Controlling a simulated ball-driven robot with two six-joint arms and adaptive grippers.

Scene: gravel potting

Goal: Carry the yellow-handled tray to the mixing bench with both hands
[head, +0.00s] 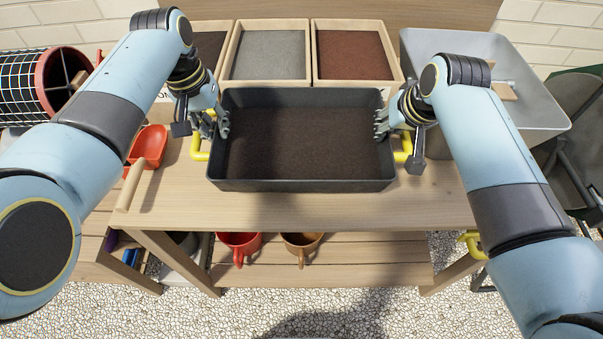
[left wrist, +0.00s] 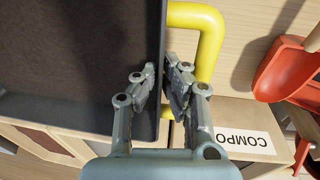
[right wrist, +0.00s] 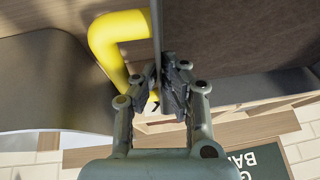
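The tray (head: 300,186) is a dark grey rectangular box with dark soil-like fill, level in front of me at the wooden bench (head: 300,212). Whether it touches the bench top is unclear. Yellow handles stick out at its left end (head: 199,152) and right end (head: 403,153). My left gripper (head: 221,124) is shut on the tray's left wall beside the handle, one finger inside and one outside, seen in the left wrist view (left wrist: 160,78). My right gripper (head: 383,125) pinches the right wall likewise, seen in the right wrist view (right wrist: 162,75). I cannot tell whether this is the mixing bench.
Wooden bins of grey (head: 268,54) and reddish (head: 352,55) material stand behind the tray. A metal basin (head: 530,110) is at the right. A red scoop (head: 150,145) and a wire drum (head: 25,88) are at the left. Red (head: 240,243) and brown (head: 302,243) pots sit below.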

